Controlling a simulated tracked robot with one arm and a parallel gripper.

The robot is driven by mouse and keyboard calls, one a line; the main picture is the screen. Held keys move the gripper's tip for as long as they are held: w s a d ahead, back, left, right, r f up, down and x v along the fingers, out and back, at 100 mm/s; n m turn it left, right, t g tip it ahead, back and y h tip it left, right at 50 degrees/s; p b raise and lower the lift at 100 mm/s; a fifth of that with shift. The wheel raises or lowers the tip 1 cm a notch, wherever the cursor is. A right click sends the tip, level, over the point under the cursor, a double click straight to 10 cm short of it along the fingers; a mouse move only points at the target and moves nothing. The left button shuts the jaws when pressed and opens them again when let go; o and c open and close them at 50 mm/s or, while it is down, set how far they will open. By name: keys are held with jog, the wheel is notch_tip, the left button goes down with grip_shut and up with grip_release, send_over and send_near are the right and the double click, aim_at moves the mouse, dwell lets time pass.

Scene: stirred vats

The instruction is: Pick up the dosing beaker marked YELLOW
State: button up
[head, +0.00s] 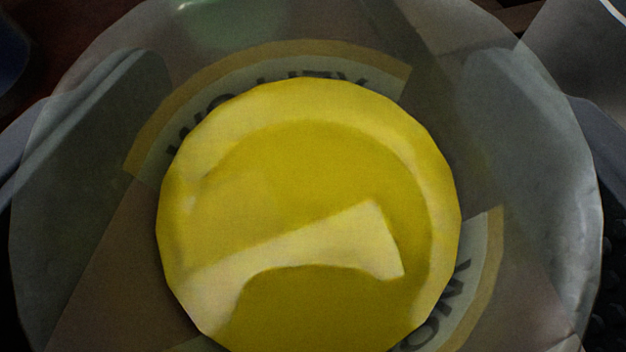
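The dosing beaker marked YELLOW (70,270) fills most of the head view, and I look down into it from above. Its wall is clear and cloudy, and a yellow round area (300,215) shows at its bottom. A pale label with dark letters wraps the wall and reads mirrored through it. My gripper (310,130) straddles the beaker, with one grey finger on the left and one on the right, both seen partly through the wall. Whether the fingers press on the wall or stand just clear of it does not show.
A green object (230,25) shows blurred through the far wall at the top. A dark blue thing (10,60) is cut off at the upper left edge. A grey surface (580,50) lies at the upper right. The beaker hides most of what is beneath and behind.

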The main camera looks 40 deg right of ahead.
jog(key=c, duration=0.9)
